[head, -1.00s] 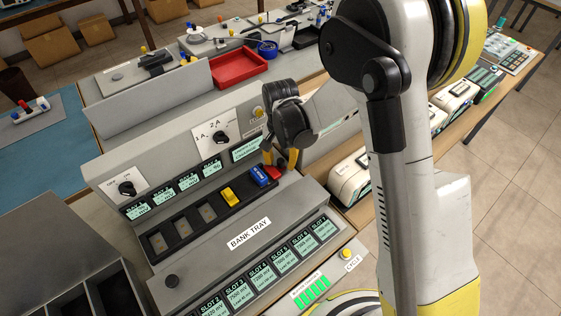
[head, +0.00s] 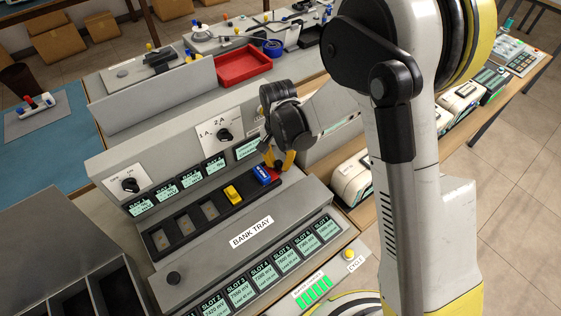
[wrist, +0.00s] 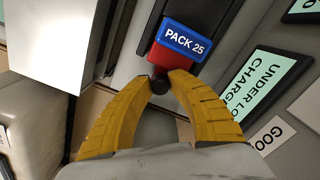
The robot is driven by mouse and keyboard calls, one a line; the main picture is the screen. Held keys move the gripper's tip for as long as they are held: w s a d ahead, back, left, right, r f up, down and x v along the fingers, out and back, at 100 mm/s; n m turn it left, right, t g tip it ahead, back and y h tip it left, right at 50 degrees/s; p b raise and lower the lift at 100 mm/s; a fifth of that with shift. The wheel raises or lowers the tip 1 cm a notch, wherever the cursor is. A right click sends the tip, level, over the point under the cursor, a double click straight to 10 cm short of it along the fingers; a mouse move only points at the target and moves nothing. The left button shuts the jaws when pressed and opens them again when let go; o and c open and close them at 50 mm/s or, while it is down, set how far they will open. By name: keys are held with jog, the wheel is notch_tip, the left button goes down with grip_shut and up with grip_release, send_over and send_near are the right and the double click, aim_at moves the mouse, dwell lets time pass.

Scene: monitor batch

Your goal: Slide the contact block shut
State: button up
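The red contact block (wrist: 160,56) sits at the right end of the dark bank tray slot strip (head: 209,211). In the wrist view it is right against, and partly under, the blue pack labelled PACK 25 (wrist: 187,40). A dark round knob (wrist: 159,84) sticks out of the block toward me. My gripper (wrist: 166,83) has its yellow fingertips on either side of this knob, seemingly touching it. In the head view my gripper (head: 278,163) is low over the strip's right end and hides part of the red block (head: 272,177).
The BANK TRAY ledge (head: 250,232) with slot displays runs in front. The dial panel (head: 215,135) rises behind. A red bin (head: 243,66) stands further back.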

aim_at(279, 162)
jog(key=o, duration=0.3)
notch_tip(279, 162, up, 12)
dwell(0.5)
dwell(0.3)
jog(key=s+d+r+n+t, duration=0.2)
jog(key=s+d+r+t, duration=0.2)
jog(key=s+d+r, duration=0.5)
jog(key=s+d+r+n+t, duration=0.2)
jog(key=s+d+t, duration=0.1)
jog(key=s+d, duration=0.4)
jog(key=shift+s+d, duration=0.35)
jog(key=shift+d, duration=0.2)
